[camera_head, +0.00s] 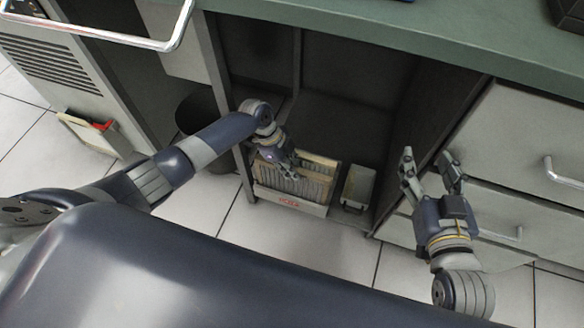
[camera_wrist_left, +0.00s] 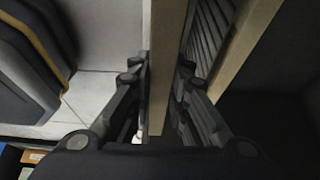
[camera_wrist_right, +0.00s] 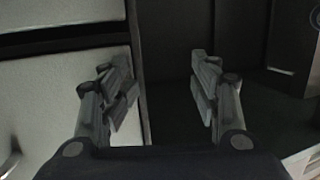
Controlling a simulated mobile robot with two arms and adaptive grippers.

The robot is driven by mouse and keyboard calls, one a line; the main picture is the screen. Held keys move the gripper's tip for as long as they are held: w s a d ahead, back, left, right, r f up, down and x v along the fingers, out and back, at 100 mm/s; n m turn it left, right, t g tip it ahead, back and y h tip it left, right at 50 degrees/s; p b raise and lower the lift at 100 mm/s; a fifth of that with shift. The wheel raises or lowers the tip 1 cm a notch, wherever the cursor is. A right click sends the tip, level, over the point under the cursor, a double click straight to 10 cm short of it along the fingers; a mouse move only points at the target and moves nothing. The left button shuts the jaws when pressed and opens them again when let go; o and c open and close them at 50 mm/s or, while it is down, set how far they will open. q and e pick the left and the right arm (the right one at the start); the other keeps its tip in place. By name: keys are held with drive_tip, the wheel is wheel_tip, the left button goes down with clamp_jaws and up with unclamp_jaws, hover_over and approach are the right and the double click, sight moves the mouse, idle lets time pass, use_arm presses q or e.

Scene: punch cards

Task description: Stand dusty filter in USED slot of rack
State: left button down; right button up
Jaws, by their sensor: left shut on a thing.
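My left gripper (camera_head: 292,172) is low inside the open cabinet bay. In the left wrist view its fingers (camera_wrist_left: 158,95) are shut on the tan edge of a framed panel, seemingly a filter (camera_wrist_left: 165,50). A second tan frame with grey pleats (camera_wrist_left: 228,45) stands close beside it on the right. In the head view, pleated tan-framed filters (camera_head: 312,187) stand in a pale holder (camera_head: 272,199) with red lettering too small to read. I cannot tell which filter is dusty, nor whether the held one touches the holder. My right gripper (camera_head: 432,168) is open and empty by the drawers.
A small pale box (camera_head: 358,187) stands right of the holder. A dark bin (camera_head: 197,114) stands left of the bay, behind my left arm. The cabinet's side panels, green countertop (camera_head: 400,30) and drawer handles (camera_head: 562,174) surround the space. Tiled floor (camera_head: 300,245) in front is clear.

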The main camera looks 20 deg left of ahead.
sight(292, 183)
use_arm(q)
drive_tip(key=shift+f, duration=0.2)
use_arm(e)
drive_tip(key=shift+w+a+r+t, duration=0.1)
drive_tip(key=shift+r+t, duration=0.2)
drive_tip(key=shift+r, duration=0.05)
use_arm(q)
drive_tip(key=shift+f, duration=0.1)
use_arm(e)
drive_tip(key=shift+t+y, duration=0.4)
drive_tip(key=shift+t, duration=0.2)
drive_tip(key=r, duration=0.3)
drive_tip(key=w+r, duration=0.1)
drive_tip(key=shift+a+r, duration=0.25)
drive_tip(key=shift+a, duration=0.15)
use_arm(q)
drive_tip(key=shift+f+b, duration=0.2)
drive_tip(key=shift+b, duration=0.15)
use_arm(e)
drive_tip(key=shift+r+t, duration=0.1)
drive_tip(key=shift+t, duration=0.2)
use_arm(q)
drive_tip(key=shift+f+b, duration=0.65)
drive_tip(key=shift+f, duration=0.15)
use_arm(e)
wheel_tip(292, 183, up, 7)
drive_tip(key=s+t+y, duration=0.1)
drive_tip(key=t, duration=0.2)
drive_tip(key=shift+a+t, duration=0.2)
drive_tip(key=shift+t, duration=0.1)
